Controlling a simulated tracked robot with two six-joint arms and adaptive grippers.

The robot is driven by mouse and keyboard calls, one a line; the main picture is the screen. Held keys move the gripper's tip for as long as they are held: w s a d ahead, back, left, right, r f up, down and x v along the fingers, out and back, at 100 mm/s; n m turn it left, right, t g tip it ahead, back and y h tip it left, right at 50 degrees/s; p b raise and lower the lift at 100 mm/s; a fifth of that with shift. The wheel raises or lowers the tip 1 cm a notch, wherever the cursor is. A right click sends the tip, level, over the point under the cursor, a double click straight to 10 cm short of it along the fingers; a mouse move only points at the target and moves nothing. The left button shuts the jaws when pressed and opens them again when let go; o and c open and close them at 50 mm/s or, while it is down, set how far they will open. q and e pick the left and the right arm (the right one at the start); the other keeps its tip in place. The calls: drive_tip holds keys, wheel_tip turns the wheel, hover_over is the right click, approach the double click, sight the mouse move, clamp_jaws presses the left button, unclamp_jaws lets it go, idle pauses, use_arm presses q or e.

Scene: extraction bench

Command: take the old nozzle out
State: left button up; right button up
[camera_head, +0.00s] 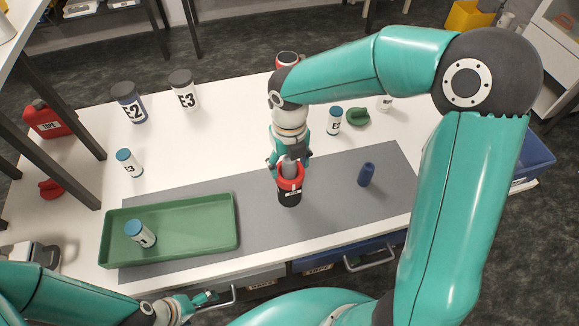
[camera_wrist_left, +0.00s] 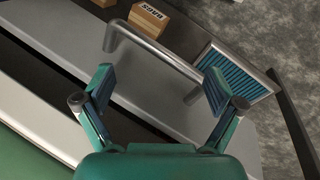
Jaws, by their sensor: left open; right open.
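A black holder (camera_head: 290,196) with a red collar stands upright on the grey mat. A grey piece (camera_head: 289,168), which may be the old nozzle, sticks up from its collar. My right gripper (camera_head: 288,160) points down over it, open, with its fingers around or beside the grey piece; contact cannot be told. A dark blue cylinder (camera_head: 367,174) stands on the mat to the right. My left gripper (camera_head: 208,298) is open and empty at the table's front edge; it also shows in the left wrist view (camera_wrist_left: 160,92), above a drawer handle (camera_wrist_left: 152,50).
A green tray (camera_head: 215,242) holds a white bottle with a teal cap (camera_head: 140,233). Labelled jars (camera_head: 128,102) and (camera_head: 183,90) stand at the back left. A small bottle (camera_head: 334,121) and green object (camera_head: 357,116) stand behind the mat. The mat's right part is mostly clear.

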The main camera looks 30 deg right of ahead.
drive_tip(key=shift+c, duration=0.3)
drive_tip(key=c, duration=1.1)
drive_tip(key=shift+o, duration=0.2)
drive_tip(key=shift+r, duration=0.15)
